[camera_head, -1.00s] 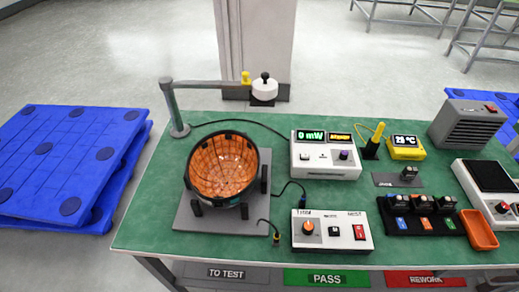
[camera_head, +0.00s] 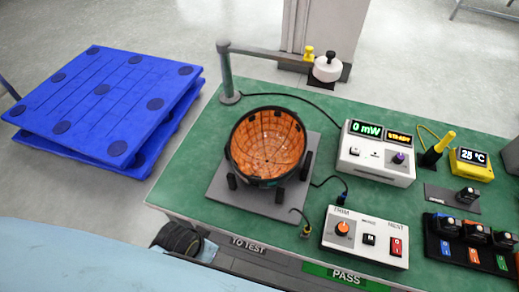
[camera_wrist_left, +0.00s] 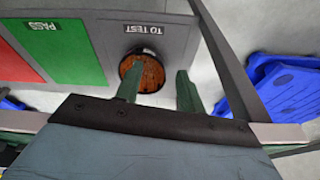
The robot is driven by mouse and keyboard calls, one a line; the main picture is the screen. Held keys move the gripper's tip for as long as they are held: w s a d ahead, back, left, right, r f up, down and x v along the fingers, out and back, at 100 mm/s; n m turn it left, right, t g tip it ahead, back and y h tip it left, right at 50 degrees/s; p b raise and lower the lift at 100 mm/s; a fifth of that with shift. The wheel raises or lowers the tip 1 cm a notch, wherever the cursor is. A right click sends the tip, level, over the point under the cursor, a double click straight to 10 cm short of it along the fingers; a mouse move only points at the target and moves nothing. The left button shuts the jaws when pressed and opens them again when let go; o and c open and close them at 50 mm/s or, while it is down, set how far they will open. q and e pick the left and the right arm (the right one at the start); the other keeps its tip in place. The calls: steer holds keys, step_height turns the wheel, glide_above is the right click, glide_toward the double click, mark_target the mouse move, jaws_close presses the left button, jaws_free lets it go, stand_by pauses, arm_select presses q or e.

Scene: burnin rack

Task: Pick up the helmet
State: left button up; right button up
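The helmet (camera_head: 268,145), a bowl shape with an orange inside and black rim, rests open side up on a grey fixture plate (camera_head: 222,193) on the green bench. In the left wrist view, a round orange-lined helmet (camera_wrist_left: 145,72) with a dark rim shows beside the TO TEST label. I cannot tell if it is the same one. My left gripper (camera_wrist_left: 159,70) is open and empty. Its green fingers point toward that helmet and seem apart from it. In the head view a dark part, likely of my left wrist, is by the bench front; its fingers are hidden. My right gripper is not seen.
A post with a swing arm (camera_head: 270,52) stands behind the helmet. A power meter (camera_head: 377,152) and control box (camera_head: 365,238) stand right, with cables near the plate. Blue pallets (camera_head: 105,100) lie left of the bench. The TO TEST (camera_head: 248,245) and PASS (camera_head: 345,276) labels line the front.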

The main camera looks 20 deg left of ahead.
arm_select(q)
step_height(320, 180, up, 12)
steer(key=w+r+t, duration=0.1)
steer(key=w, duration=0.1)
steer(key=w+d+r+m+t, duration=0.3)
steer(key=w+r+m+t, duration=0.9)
steer(key=w+r, duration=0.7)
steer(key=w+d+r+m+t+h, duration=0.2)
steer(key=d+r+m+t+h, duration=0.2)
steer(key=d+r+m+h, duration=0.4)
steer(key=s+d+r+m+g+h, duration=0.2)
steer(key=d+r+m+g+h, duration=0.25)
steer(key=m, duration=0.75)
steer(key=s+d+r+m+g+h, duration=0.1)
steer(key=d+m+g+h, duration=0.5)
steer(key=m, duration=0.7)
steer(key=m+g+y, duration=0.8)
steer(key=m+y, duration=0.9)
steer(key=m, duration=0.7)
glide_toward(232, 133)
steer(key=shift+w+d+f+p, duration=0.1)
steer(key=shift+w+d+f, duration=0.15)
steer(key=shift+f, duration=1.45)
steer(key=shift+w+d+f+p, duration=0.1)
steer(key=shift+w+d+f, duration=0.15)
steer(key=shift+f, duration=1.4)
steer(key=shift+w+d+f+p, duration=0.15)
steer(key=shift+d+f, duration=0.1)
steer(key=shift+f, duration=1.45)
jaws_close()
